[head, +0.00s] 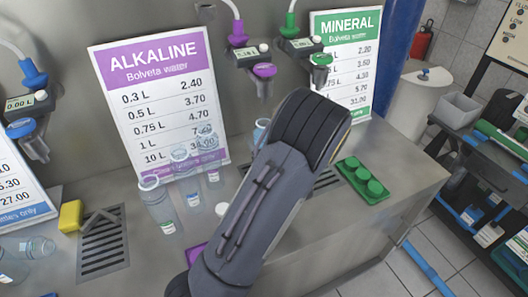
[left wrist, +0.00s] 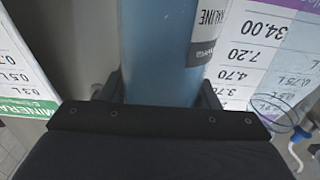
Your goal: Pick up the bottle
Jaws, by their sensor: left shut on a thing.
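A bluish bottle top (head: 262,130) shows just left of the arm; most of that bottle is hidden. Other clear bottles (head: 157,205) stand on the steel counter to the left. My right gripper is in neither view.
A green tray with caps (head: 362,180) lies right of the arm. A yellow block (head: 70,216) sits at left. The counter's front right is bare.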

